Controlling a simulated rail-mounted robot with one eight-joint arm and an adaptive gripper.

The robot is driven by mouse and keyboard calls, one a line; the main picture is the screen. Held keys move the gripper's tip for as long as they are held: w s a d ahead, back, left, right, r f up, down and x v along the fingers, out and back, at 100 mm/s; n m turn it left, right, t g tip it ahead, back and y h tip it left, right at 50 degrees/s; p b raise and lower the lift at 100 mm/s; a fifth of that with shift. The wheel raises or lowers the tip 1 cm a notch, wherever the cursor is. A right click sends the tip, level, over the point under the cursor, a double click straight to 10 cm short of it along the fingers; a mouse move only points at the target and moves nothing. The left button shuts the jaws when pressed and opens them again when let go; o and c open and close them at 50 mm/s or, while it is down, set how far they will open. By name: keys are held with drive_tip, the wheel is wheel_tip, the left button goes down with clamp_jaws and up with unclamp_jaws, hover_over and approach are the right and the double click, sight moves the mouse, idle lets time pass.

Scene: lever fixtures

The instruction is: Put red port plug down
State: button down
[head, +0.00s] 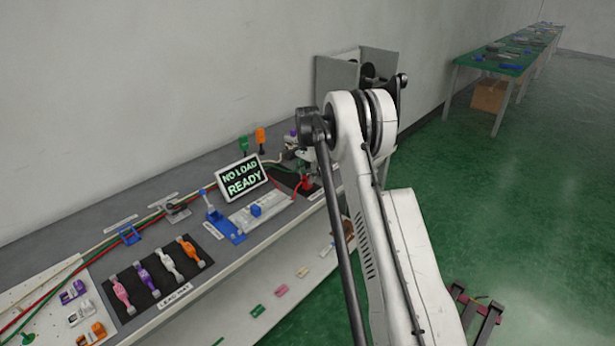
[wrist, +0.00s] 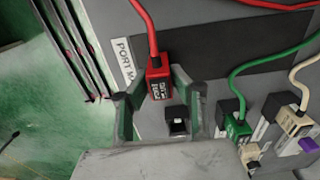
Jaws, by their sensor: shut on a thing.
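The red port plug (wrist: 158,88) is a red block with white lettering and a red cable from its top. In the wrist view it sits between the two fingers of my gripper (wrist: 160,97), which is shut on it. A dark mat (wrist: 220,62) lies beyond it, beside a white label starting "PORT M" (wrist: 124,58). A black socket-like piece (wrist: 178,121) shows just below the plug. In the head view the red plug (head: 308,183) is small at the bench edge, and my arm partly hides the area. I cannot tell whether the plug touches the surface.
A green plug (wrist: 238,129) and a cream plug (wrist: 295,122) with cables stand to the right in the wrist view, with a purple piece (wrist: 308,145) nearby. The head view shows a "NO LOAD READY" sign (head: 241,176) and a blue lever fixture (head: 222,222) along the bench.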

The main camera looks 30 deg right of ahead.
drive_tip(key=shift+f, duration=0.1)
drive_tip(key=c, duration=1.5)
unclamp_jaws()
